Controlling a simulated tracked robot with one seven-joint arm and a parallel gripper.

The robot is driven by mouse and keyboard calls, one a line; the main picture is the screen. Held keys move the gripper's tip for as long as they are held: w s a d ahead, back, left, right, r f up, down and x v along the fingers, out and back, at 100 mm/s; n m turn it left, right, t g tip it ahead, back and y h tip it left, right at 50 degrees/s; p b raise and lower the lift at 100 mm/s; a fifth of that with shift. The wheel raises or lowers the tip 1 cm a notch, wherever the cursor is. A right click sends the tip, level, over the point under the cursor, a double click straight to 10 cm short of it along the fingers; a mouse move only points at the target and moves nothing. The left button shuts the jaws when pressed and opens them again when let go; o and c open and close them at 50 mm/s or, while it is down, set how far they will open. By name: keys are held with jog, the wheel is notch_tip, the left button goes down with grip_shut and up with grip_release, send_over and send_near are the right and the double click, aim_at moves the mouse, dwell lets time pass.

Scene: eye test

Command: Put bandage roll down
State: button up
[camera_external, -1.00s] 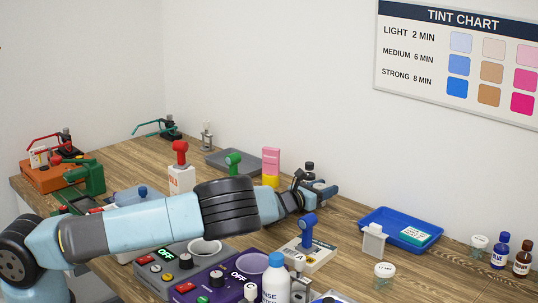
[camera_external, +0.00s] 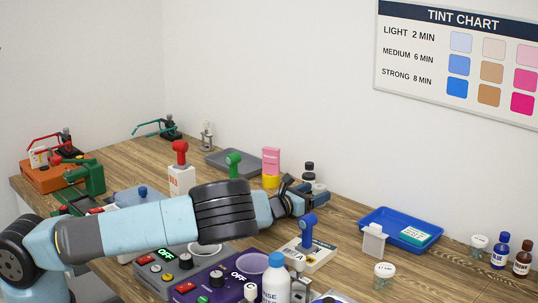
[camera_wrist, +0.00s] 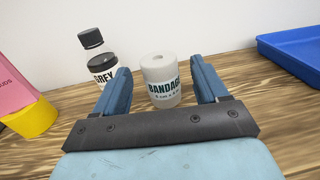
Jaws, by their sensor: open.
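The fingers are open, and a gap shows on each side of the roll. I cannot tell how far the fingertips reach along it. In the external view my gripper (camera_external: 316,194) is low over the back of the table, to the left of the blue tray. I cannot make out the roll there.
A black-capped bottle labelled "GREY" (camera_wrist: 101,68) stands left of the roll. A pink box (camera_wrist: 12,88) with a yellow base (camera_wrist: 30,118) is further left. The blue tray (camera_external: 372,226) lies to the right.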

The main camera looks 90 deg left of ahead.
aim_at(315, 191)
jog(key=v, duration=0.3)
jog(key=shift+d+r, duration=0.1)
jog(key=shift+r, duration=0.25)
notch_tip(315, 191, up, 7)
jog(key=shift+r, duration=0.15)
